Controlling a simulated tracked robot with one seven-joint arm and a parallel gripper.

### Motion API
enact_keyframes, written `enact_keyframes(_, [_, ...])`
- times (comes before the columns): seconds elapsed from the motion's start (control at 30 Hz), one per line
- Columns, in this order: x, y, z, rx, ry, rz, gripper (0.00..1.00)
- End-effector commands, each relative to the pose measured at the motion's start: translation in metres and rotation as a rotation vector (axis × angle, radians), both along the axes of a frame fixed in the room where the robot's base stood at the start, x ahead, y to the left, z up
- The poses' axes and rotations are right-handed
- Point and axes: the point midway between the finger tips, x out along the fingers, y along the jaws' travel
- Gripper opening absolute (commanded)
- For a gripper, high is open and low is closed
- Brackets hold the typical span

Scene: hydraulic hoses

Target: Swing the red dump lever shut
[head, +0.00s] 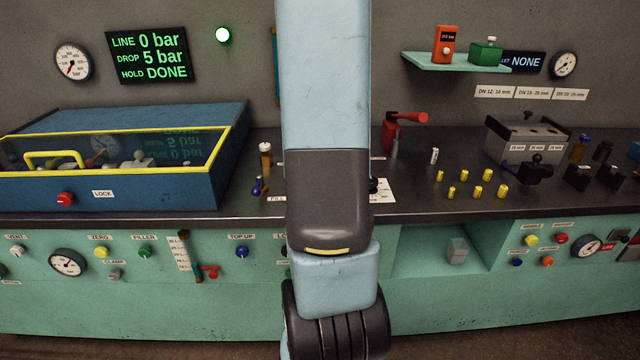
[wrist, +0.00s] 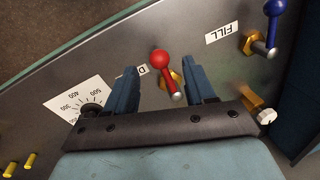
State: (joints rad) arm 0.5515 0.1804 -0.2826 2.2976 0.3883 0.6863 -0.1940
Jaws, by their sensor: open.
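The red dump lever (wrist: 160,62) shows in the wrist view as a red ball knob on a short metal stem with a brass base. Its label is partly covered, with only a "D" readable. My gripper (wrist: 161,76) is open, one blue finger on each side of the lever. The lever lies between the fingers, and I see no clear contact. In the head view my arm hides the gripper and this lever.
A blue lever (wrist: 273,10) labelled FILL stands beside it and also shows in the head view (head: 258,187). A dial plate (wrist: 75,98) lies past the other finger. A blue box with a yellow-edged lid (head: 95,187) stands left. The display (head: 147,54) reads line 0 bar, drop 5 bar, hold DONE.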

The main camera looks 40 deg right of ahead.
Motion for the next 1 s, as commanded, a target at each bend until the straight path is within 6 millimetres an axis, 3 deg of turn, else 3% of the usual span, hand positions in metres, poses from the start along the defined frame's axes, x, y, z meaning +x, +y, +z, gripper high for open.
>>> enact_keyframes(0.2, [-0.006, -0.006, 0.045, -0.004, -0.004, 0.000, 0.54])
enact_keyframes(0.5, [-0.013, -0.010, 0.088, -0.001, -0.002, 0.000, 0.54])
enact_keyframes(1.0, [-0.015, -0.011, 0.098, 0.000, 0.001, 0.000, 0.54])
